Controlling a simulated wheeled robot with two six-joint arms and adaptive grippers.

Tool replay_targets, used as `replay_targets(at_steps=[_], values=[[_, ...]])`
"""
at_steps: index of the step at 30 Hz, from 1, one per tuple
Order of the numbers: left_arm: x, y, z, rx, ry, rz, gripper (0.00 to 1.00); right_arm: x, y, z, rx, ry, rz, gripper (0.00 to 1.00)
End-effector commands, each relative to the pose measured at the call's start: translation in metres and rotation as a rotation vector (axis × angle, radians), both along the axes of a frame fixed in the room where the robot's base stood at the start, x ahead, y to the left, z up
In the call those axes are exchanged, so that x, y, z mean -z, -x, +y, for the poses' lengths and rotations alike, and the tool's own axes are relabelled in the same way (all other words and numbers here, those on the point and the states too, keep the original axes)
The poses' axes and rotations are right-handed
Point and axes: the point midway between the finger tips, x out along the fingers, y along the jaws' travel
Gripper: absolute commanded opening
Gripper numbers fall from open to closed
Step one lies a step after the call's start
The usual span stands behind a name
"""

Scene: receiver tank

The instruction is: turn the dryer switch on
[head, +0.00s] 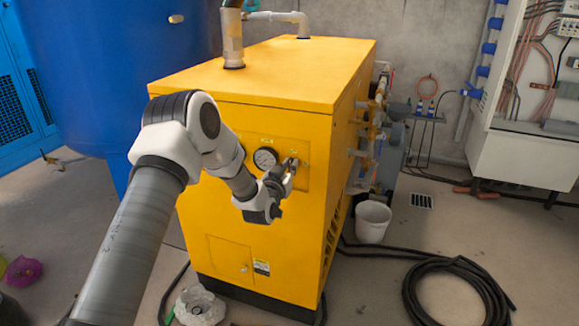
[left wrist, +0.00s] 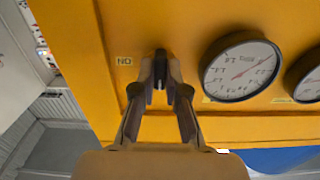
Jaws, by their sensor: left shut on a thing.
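The dryer is a large yellow cabinet (head: 270,85) in the middle of the head view. Its front panel carries a round white gauge (head: 265,158). My left gripper (head: 291,166) is at the panel just right of this gauge. In the left wrist view my left gripper (left wrist: 160,90) is shut on the dark dryer switch (left wrist: 160,68), with a finger on each side. The fingers hide most of the switch, and I cannot tell its setting. A small label (left wrist: 124,60) sits beside it, and a gauge (left wrist: 241,70) is close to the fingers. My right gripper is not in view.
A blue tank (head: 110,60) stands behind the dryer at left. Pipes and valves line the dryer's right side. A white bucket (head: 373,221), a coiled black hose (head: 450,265) and a pale lump (head: 199,305) are on the floor. An open electrical cabinet (head: 525,150) is at right.

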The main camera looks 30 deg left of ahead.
Motion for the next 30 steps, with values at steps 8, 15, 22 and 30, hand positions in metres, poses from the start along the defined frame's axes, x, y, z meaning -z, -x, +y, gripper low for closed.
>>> replay_targets(at_steps=[8, 15, 22, 30], values=[[-0.001, 0.0, 0.0, 0.0, -0.079, 0.02, 0.0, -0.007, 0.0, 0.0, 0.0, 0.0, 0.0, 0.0], [-0.002, 0.0, -0.001, 0.0, -0.243, 0.058, 0.0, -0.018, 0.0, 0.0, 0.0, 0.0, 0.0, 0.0], [-0.002, 0.0, -0.002, 0.0, -0.451, 0.11, 0.0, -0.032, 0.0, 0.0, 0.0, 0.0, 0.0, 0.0], [-0.001, -0.001, -0.003, 0.001, -0.701, 0.171, 0.0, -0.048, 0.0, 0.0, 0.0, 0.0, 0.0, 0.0]])
